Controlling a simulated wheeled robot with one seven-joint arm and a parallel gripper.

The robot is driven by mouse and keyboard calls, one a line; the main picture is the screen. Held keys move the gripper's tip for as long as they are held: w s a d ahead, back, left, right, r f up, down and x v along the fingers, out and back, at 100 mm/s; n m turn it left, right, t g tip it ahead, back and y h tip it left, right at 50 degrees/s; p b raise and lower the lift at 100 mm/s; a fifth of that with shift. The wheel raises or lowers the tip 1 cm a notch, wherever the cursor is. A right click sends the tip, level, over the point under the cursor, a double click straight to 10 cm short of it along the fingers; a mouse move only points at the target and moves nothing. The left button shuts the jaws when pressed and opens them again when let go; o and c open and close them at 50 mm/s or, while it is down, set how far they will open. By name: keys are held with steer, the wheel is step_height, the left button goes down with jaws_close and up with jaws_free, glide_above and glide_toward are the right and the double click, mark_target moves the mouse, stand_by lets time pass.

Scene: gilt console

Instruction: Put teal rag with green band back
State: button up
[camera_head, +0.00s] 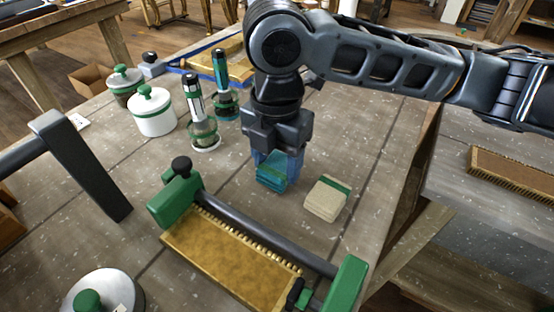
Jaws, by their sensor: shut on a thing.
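The teal rag (271,178) is a small folded block with a green band, in the head view near the middle of the table. My gripper (277,165) points down from above and is shut on it, with bluish fingers on its sides. The fingers hide part of the rag. Whether the rag touches the table or hangs just above it, I cannot tell. A beige folded rag with a green band (326,198) lies on the table just to the right of the teal one, a small gap apart.
A gold pad in a green-ended clamp frame (230,262) lies in front. Two brush-like tools in glass jars (204,134) (225,100) and white lidded pots (153,112) stand left. A blue-edged tray (215,75) is behind. The table's right edge (410,170) is close.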

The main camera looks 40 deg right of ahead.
mark_target(276, 166)
steer(key=shift+f, duration=0.4)
steer(key=shift+f, duration=0.1)
steer(key=o, duration=1)
step_height(276, 166, up, 12)
steer(key=shift+r, duration=0.15)
